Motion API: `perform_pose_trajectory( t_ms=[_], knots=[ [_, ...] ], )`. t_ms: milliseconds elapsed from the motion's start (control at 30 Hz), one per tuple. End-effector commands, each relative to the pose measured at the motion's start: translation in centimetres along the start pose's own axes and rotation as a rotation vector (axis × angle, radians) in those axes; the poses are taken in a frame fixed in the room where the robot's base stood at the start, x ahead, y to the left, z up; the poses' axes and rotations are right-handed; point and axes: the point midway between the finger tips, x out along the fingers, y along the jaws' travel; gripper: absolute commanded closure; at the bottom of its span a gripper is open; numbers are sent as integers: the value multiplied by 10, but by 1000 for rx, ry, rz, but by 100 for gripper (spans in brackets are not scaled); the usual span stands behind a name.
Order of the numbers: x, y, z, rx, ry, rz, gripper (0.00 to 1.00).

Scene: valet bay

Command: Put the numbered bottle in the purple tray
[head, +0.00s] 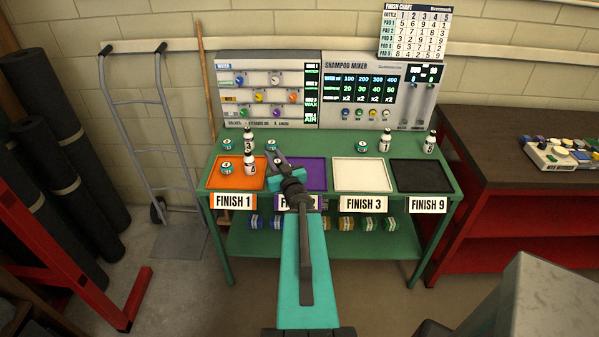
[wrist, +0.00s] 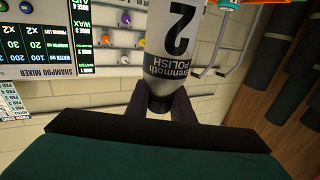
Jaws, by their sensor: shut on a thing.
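My gripper (wrist: 160,100) is shut on the black cap end of a white and grey bottle (wrist: 176,45) marked 2 and "POLISH" in the wrist view. The bottle's other end runs out of that frame. In the head view my gripper (head: 277,165) is over the left part of the purple tray (head: 316,176), and my arm hides the held bottle there. The purple tray's visible part looks empty; its left side and most of its label are hidden. I cannot tell whether the bottle touches the tray.
An orange tray (head: 215,182) holds a bottle (head: 250,164) and a puck (head: 227,168). A white tray (head: 362,174) and a black tray (head: 408,176) are empty. Bottles (head: 385,141) (head: 430,142) stand behind them. The shampoo mixer (head: 350,92) stands at the back.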

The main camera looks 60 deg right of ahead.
Motion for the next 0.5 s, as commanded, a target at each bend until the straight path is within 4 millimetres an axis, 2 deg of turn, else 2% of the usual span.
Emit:
perform_pose_trajectory(
  t_ms=[33, 200, 333, 500],
  knots=[
    [-6, 17, 2, 1, -3, 42, 100],
    [-26, 65, 13, 1, -6, 164, 100],
    [-38, 90, 19, -1, -8, 229, 100],
    [-47, 106, 24, -2, -9, 269, 100]
  ],
)
